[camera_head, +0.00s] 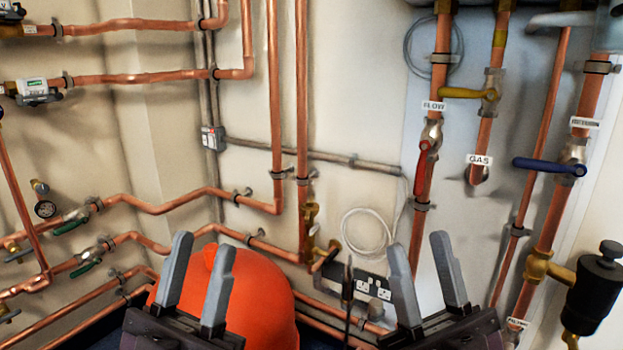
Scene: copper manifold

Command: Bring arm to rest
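My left gripper (204,268) is at the bottom of the view, left of centre. Its two grey fingers stand apart with nothing between them, in front of an orange rounded object. My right gripper (425,262) is at the bottom, right of centre. Its grey fingers are also apart and empty, in front of the pale wall near the sockets. Both grippers point up and away from me, and neither visibly touches a pipe. The arms behind them are mostly cut off by the bottom edge.
Copper pipes cover the walls. A red-handled valve (425,160), a yellow gas lever (462,92) and a blue lever (548,166) are at right. A black cylinder (596,285) is at far right, sockets (374,288) low on the wall.

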